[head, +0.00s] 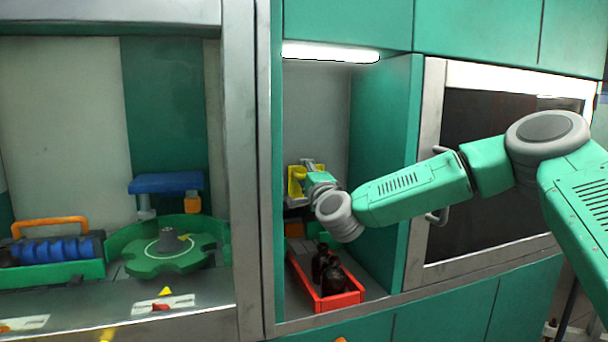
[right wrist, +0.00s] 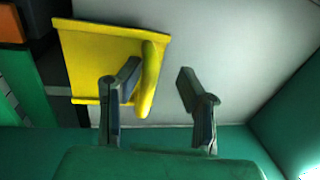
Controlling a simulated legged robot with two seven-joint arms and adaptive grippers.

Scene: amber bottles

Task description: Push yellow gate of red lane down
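The yellow gate (head: 293,182) is at the back of the narrow bay, above the red lane. In the right wrist view the yellow gate (right wrist: 85,60) is a flat plate with a raised bar-like handle (right wrist: 148,85). My right gripper (head: 310,168) is at the gate, partly covering it in the head view. In the right wrist view my right gripper (right wrist: 158,80) is open, with the handle between its fingers, nearer the left one; contact is unclear. The red lane (head: 340,302) holds dark bottles (head: 331,272) at its front; its rear is partly hidden by my arm. My left gripper is not in view.
A green wall (head: 385,150) closes the bay on the right and a metal post (head: 264,150) stands on its left. An orange block (head: 294,230) sits below the gate.

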